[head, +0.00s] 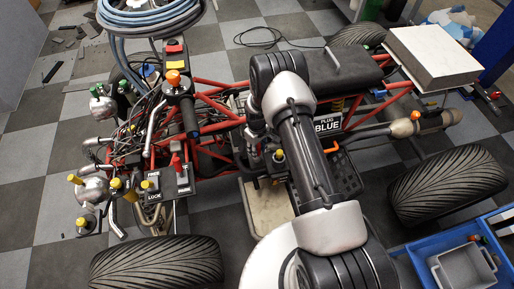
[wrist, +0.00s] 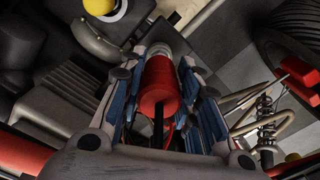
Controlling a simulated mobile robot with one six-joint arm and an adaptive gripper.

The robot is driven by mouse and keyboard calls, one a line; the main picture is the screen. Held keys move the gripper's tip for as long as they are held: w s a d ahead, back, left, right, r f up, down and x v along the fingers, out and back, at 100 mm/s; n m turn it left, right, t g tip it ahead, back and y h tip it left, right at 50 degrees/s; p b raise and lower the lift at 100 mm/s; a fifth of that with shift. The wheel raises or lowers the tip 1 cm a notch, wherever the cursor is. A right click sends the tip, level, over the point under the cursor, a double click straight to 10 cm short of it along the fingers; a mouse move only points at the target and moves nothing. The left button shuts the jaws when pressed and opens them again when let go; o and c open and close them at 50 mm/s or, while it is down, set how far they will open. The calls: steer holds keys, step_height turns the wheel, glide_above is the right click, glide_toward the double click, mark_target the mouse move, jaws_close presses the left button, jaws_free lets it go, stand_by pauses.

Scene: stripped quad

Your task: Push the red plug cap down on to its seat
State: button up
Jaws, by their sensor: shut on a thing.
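The red plug cap (wrist: 160,85) is a red cylinder in the middle of the wrist view. A pale metallic ring shows at its far end, and a dark strip runs below its near end. My gripper (wrist: 160,75) has its blue-and-grey fingers on both sides of the cap and is shut on it. I cannot tell whether the cap touches its seat, because the cap and fingers cover that spot. In the head view my arm hides the cap and most of my gripper.
In the wrist view a yellow knob (wrist: 100,7) is at the top, with a red block (wrist: 297,75) and coil spring (wrist: 265,130) at right. The head view shows red frame tubes, a "PLUG BLUE" sign (head: 327,125), tyres (head: 448,185) and a blue tray (head: 425,266).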

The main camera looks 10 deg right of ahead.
steer(key=shift+f, duration=0.95)
steer(key=o, duration=1.1)
steer(key=shift+o, duration=0.2)
step_height(320, 180, up, 12)
